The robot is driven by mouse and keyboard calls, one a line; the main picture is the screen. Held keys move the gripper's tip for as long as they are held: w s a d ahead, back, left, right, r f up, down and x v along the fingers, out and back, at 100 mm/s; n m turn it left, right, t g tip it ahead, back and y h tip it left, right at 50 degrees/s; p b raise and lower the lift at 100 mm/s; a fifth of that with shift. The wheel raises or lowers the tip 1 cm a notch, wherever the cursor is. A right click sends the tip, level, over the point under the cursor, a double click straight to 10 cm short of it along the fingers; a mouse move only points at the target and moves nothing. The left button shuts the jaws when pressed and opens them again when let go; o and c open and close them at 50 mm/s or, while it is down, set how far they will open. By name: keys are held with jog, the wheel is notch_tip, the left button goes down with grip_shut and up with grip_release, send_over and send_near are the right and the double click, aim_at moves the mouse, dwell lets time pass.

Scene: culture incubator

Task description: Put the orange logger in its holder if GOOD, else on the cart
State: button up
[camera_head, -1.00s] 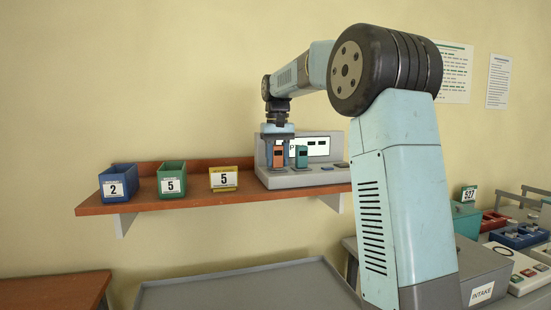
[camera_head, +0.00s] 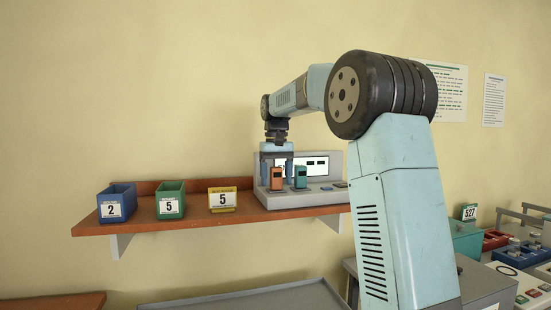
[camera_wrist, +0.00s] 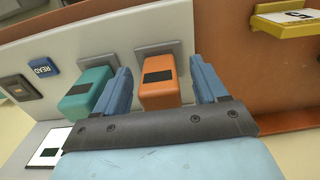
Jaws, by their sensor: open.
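The orange logger (camera_wrist: 159,82) sits in a grey socket of the reader station, with a dark window on its face; it also shows in the head view (camera_head: 276,178). My gripper (camera_wrist: 163,85) is open, one blue finger on each side of the orange logger, with visible gaps. The left finger lies between it and a teal logger (camera_wrist: 90,92) in the neighbouring socket. The reader station (camera_head: 325,186) is grey with a lit white screen (camera_head: 318,165), partly hidden by my arm. The screen's text is too small to read. No holder is clearly identifiable.
A wooden shelf (camera_head: 240,215) bears a blue bin (camera_head: 117,202) marked 2, a green bin (camera_head: 170,201) marked 5 and a yellow sign (camera_head: 222,199) marked 5. A grey tray surface (camera_head: 250,300) is below. A blue READ button (camera_wrist: 43,67) is left of the teal logger.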

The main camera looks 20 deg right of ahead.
notch_tip(320, 180, up, 13)
dwell(0.4)
jog(key=shift+f, duration=0.1)
dwell(0.3)
jog(key=s+a+f+t, duration=0.1)
jog(key=s+f+t, duration=0.15)
jog(key=s, duration=0.65)
jog(key=s+a+f+t, duration=0.1)
jog(key=s+f, duration=0.3)
jog(key=s, duration=0.6)
jog(key=s+d+f+t, duration=0.1)
jog(key=s+f+t, duration=0.1)
jog(key=s+f, duration=1.5)
jog(key=shift+s+d+f, duration=0.25)
jog(key=shift+s+f, duration=0.05)
jog(key=shift+s, duration=0.1)
